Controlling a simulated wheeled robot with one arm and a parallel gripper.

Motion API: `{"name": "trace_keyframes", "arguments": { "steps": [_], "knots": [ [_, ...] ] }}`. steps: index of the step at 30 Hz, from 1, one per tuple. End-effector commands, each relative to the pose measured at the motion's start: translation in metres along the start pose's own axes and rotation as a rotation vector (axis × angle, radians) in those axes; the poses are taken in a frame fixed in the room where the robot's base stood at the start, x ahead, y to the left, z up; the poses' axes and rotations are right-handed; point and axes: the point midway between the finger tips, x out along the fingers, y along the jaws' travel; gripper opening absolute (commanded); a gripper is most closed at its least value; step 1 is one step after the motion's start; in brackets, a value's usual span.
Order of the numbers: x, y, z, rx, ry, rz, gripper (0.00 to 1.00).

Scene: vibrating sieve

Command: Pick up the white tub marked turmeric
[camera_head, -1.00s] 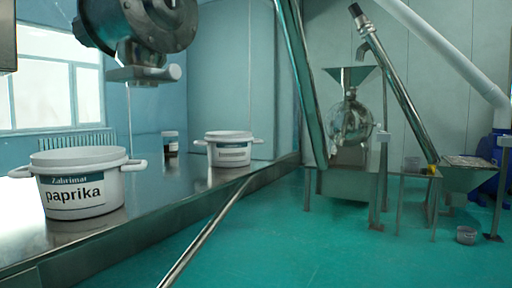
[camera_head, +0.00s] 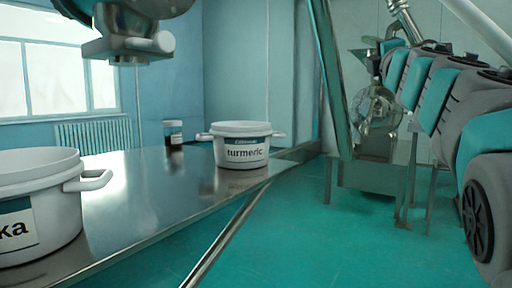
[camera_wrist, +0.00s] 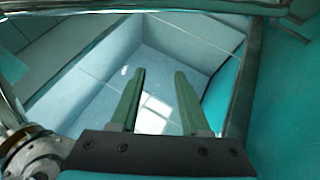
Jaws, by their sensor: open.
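The white tub marked turmeric (camera_head: 241,146) stands upright on the steel table, near its right edge and beyond the middle. It has a side handle at left and right, and its label faces me. My gripper (camera_wrist: 159,92) shows in the wrist view with two green fingers apart and nothing between them. In the head view my arm reaches in from the right, and the fingers are out of frame.
A second white tub (camera_head: 38,205), its label partly cut off, stands at the near left of the steel table (camera_head: 150,195). A small dark-labelled jar (camera_head: 173,133) stands behind. A metal rail (camera_head: 225,240) runs along the table's right side. A steel machine (camera_head: 375,125) stands beyond.

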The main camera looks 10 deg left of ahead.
Motion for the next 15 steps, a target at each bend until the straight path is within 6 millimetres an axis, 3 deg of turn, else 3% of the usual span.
{"name": "trace_keyframes", "arguments": {
  "steps": [1,3,7,10,15],
  "knots": [
    [0.012,0.016,-0.028,-0.129,0.108,0.044,0.46],
    [0.018,0.030,-0.073,-0.314,0.271,0.093,0.46],
    [0.012,0.017,-0.146,-0.637,0.561,0.131,0.46],
    [-0.001,-0.013,-0.178,-0.832,0.746,0.119,0.46],
    [-0.021,-0.060,-0.198,-1.037,0.954,0.071,0.46]
  ]
}}
